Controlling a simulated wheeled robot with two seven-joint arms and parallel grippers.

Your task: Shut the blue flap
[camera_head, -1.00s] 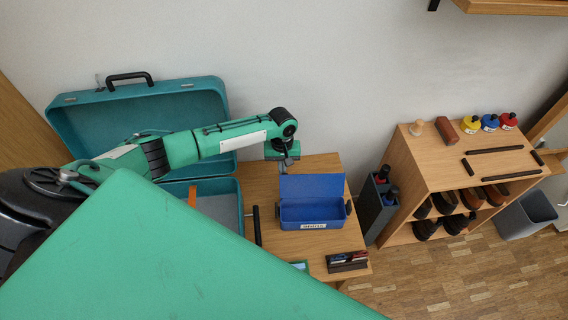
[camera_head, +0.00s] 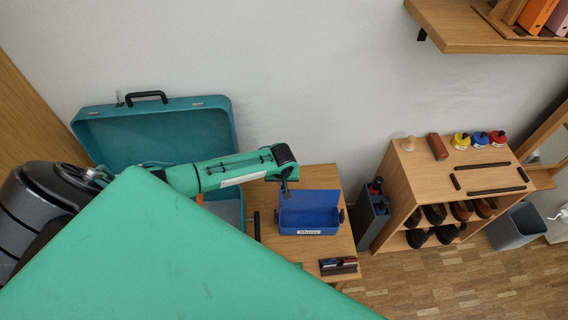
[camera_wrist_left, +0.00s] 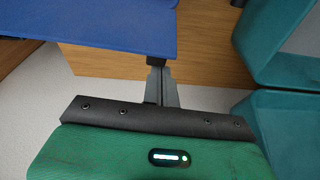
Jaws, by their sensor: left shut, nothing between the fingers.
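A blue box (camera_head: 309,220) stands on the wooden table, with a white label on its front. Its blue flap (camera_head: 312,198) stands open and raised along the back edge. In the left wrist view the flap (camera_wrist_left: 95,22) fills the top left. My left gripper (camera_head: 287,188) is shut and empty, at the upper left corner of the flap. In the wrist view its fingertips (camera_wrist_left: 157,63) are right by the flap's edge; I cannot tell whether they touch it. My right gripper is not in view.
An open teal suitcase (camera_head: 158,134) lies left of the box. A small dark holder (camera_head: 340,268) stands at the table's front. A grey bin with bottles (camera_head: 371,222) stands right of the table, and a wooden shelf (camera_head: 455,168) with shoes stands beyond. A wall shelf (camera_head: 470,32) is at top right.

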